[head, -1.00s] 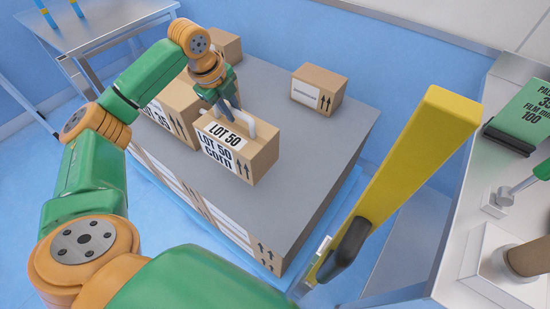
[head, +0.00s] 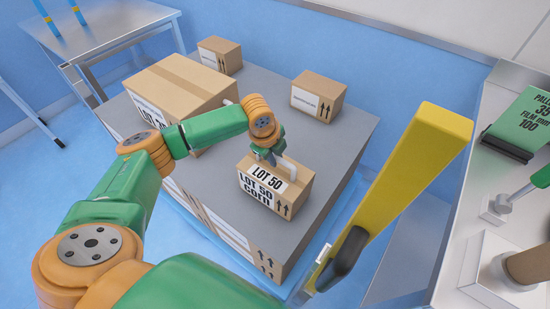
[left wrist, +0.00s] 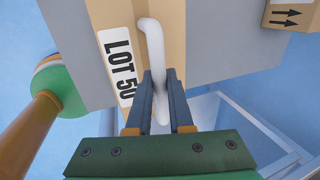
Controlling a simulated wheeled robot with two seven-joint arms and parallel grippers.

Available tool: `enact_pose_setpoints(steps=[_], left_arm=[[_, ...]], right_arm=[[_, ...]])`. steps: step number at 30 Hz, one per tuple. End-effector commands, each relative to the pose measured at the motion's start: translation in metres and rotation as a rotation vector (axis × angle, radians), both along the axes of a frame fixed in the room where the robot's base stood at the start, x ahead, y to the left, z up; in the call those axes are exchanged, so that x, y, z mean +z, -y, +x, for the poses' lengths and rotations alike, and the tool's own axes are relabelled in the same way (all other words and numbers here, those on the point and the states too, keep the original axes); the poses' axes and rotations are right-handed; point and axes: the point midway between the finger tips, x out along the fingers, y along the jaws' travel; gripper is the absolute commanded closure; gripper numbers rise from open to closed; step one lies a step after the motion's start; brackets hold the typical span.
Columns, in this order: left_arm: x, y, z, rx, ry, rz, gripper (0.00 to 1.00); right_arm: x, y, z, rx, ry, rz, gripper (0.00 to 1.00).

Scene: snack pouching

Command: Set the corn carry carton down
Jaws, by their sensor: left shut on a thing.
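The corn carry carton (head: 270,195) is a small brown box with white labels reading LOT 50 and LOT 50 CORN. It is upright over the near right part of the grey stack top; I cannot tell whether it touches that surface. My left gripper (head: 268,158) is above it, shut on its white handle (head: 287,168). In the left wrist view the two fingers (left wrist: 160,98) close around the white handle (left wrist: 153,50), with the carton's LOT 50 label (left wrist: 120,65) beside it. My right gripper is not in view.
A larger carton (head: 190,85) stands at the left of the grey top (head: 260,105), with small cartons (head: 220,55) and (head: 318,97) at the back. A yellow post (head: 400,190) rises at the right. A steel bench (head: 455,240) stands beyond it.

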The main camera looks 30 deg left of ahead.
Motion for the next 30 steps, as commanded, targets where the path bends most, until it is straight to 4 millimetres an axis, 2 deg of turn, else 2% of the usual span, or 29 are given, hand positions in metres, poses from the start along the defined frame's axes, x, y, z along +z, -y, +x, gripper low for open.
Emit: enact_pose_setpoints(steps=[3,9,10,13,23,26,30], left_arm=[[-0.008,0.0,0.0,0.0,0.002,0.001,1.0],[-0.01,0.0,0.001,-0.001,0.003,0.0,1.0],[-0.01,0.0,0.0,-0.001,0.0,0.0,0.78],[-0.01,0.0,0.0,-0.001,0.0,0.001,0.51],[-0.006,-0.001,-0.001,-0.001,0.001,0.0,0.51],[0.013,-0.001,-0.005,-0.001,0.002,-0.001,0.51],[0.053,-0.003,-0.016,-0.002,0.006,0.001,0.51]], right_arm=[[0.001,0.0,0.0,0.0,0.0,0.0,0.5],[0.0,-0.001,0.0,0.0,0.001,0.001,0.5],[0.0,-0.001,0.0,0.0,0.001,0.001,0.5],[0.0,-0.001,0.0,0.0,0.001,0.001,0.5],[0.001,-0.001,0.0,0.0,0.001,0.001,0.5],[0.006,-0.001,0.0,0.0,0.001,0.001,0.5],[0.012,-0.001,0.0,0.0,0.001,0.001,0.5]])
